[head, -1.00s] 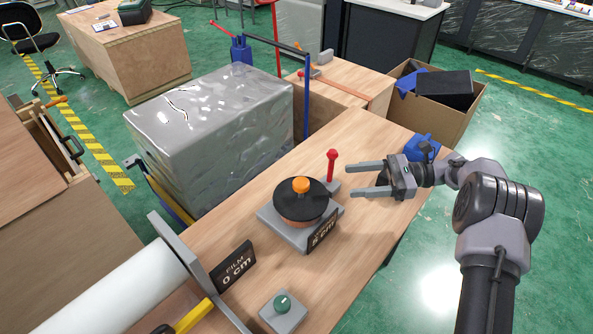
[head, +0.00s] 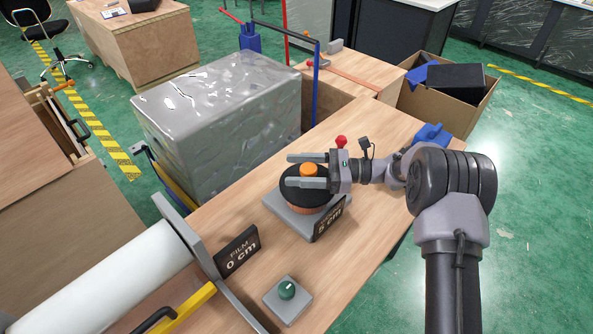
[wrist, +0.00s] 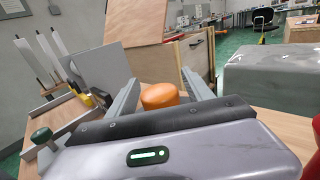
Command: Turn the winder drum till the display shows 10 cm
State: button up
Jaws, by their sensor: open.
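The winder drum (head: 297,197) is a black-topped disc with an orange knob (head: 309,170), set on a grey base. Its display (head: 330,218) reads 5 cm; the small word above is hard to read. My gripper (head: 289,170) is open, with one finger on each side of the orange knob. In the wrist view the knob (wrist: 161,96) stands between the two fingers. I cannot tell whether either finger touches it. The gripper hides part of the drum top.
A red-topped lever (head: 341,141) stands behind the gripper. A white film roll (head: 110,278) with a FILM display (head: 237,251) reading 0 cm is at the lower left. A green knob box (head: 288,299) is at the front. A grey wrapped block (head: 220,122) stands beyond the drum.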

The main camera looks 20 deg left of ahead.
jog(key=shift+a, duration=0.2)
grip_shut()
jog(key=shift+r+t+p, duration=0.1)
jog(key=shift+t+p, duration=0.2)
jog(key=shift+p, duration=0.1)
jog(key=shift+w+r+m+t+y+p, duration=0.1)
jog(key=shift+m+t+y+p, duration=0.2)
jog(key=shift+m+t+p, duration=0.45)
jog(key=m+t, duration=0.1)
jog(key=t, duration=0.1)
jog(key=m+t+p, duration=0.1)
jog(key=t, duration=0.1)
jog(key=shift+w+m, duration=0.3)
jog(key=shift+m, duration=0.05)
jog(key=m+t, duration=0.1)
jog(key=t, duration=0.1)
jog(key=m+t+p, duration=0.1)
jog(key=t, duration=0.1)
jog(key=w+m+t, duration=0.1)
jog(key=t, duration=0.1)
jog(key=shift+f+m+h, duration=0.2)
jog(key=shift+m+h, duration=0.2)
jog(key=shift+w+d+m+t+h, duration=0.15)
jog(key=shift+m+t+h, duration=0.25)
jog(key=shift+t, duration=0.3)
jog(key=shift+w+m+t+h, duration=0.1)
jog(key=shift+m+t+h, duration=0.1)
jog(key=shift+m+t, duration=0.4)
